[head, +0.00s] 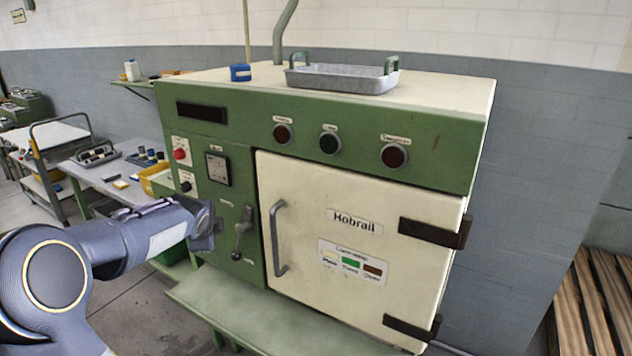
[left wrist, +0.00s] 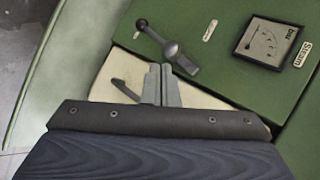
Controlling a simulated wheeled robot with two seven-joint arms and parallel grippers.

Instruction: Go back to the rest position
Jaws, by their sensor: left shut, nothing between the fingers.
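My left arm comes in from the left in the head view, and its gripper (head: 207,226) is in front of the lower left part of a green machine's panel. In the left wrist view the gripper's fingers (left wrist: 160,84) are together with nothing between them. A grey lever (head: 242,232) with a ball end is just right of the gripper; it also shows in the left wrist view (left wrist: 170,47) just beyond the fingertips. I cannot tell whether the fingers touch it. My right gripper is in neither view.
The machine's cream door (head: 360,240) is closed and has a grey handle (head: 278,238). A green shelf (head: 270,318) juts out below. A metal tray (head: 342,78) and a blue object (head: 240,72) sit on top. Workbenches stand at left, wooden slats (head: 590,310) at right.

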